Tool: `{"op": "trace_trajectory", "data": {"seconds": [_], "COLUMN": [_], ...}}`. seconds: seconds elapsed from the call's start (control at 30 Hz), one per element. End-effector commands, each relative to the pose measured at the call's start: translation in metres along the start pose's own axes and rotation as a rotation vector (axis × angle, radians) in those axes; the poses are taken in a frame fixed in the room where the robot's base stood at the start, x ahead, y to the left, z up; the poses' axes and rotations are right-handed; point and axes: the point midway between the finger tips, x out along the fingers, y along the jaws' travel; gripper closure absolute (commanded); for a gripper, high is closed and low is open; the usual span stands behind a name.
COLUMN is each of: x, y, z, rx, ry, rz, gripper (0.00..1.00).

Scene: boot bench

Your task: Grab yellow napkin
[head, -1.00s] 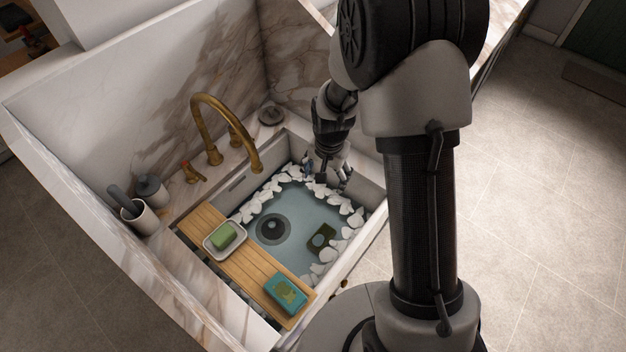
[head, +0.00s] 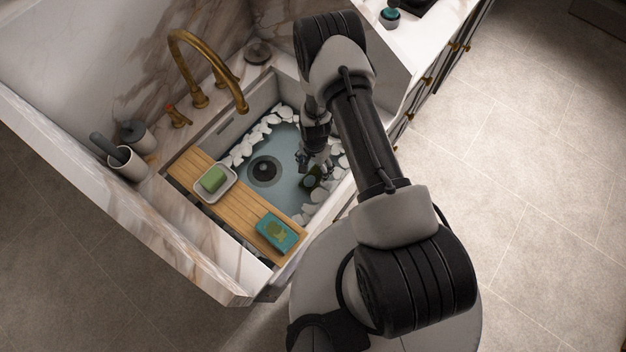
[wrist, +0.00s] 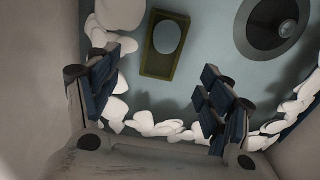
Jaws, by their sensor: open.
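An olive-yellow flat rectangle (wrist: 160,67) with a pale oval in its middle lies on the sink floor; it may be the napkin, but I cannot tell. In the head view this rectangle (head: 312,179) looks dark and is partly hidden by my gripper (head: 316,163). In the wrist view my gripper (wrist: 158,88) is open and empty, its fingers wide apart. The rectangle shows beyond the gap between the fingers, toward the top of the picture. My gripper is inside the sink, above the floor and apart from the rectangle as seen in the wrist view.
White stones (head: 262,131) line the sink edges around a drain (head: 264,171). A brass faucet (head: 205,72) arches over the back.

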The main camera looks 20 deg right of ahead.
Motion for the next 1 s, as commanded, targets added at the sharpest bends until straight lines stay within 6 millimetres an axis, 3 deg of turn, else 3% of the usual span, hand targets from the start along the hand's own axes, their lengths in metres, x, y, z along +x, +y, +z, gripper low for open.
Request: {"op": "trace_trajectory", "data": {"seconds": [0.1,0.37,0.63,1.0], "x": [0.023,0.041,0.080,0.087], "y": [0.000,-0.001,-0.004,-0.005], "z": [0.000,0.000,0.003,0.002], "rx": [0.000,-0.001,0.000,-0.001], "ry": [0.000,0.000,0.000,0.001], "rz": [0.000,0.000,0.000,-0.001], "gripper": [0.27,0.27,0.27,0.28]}}
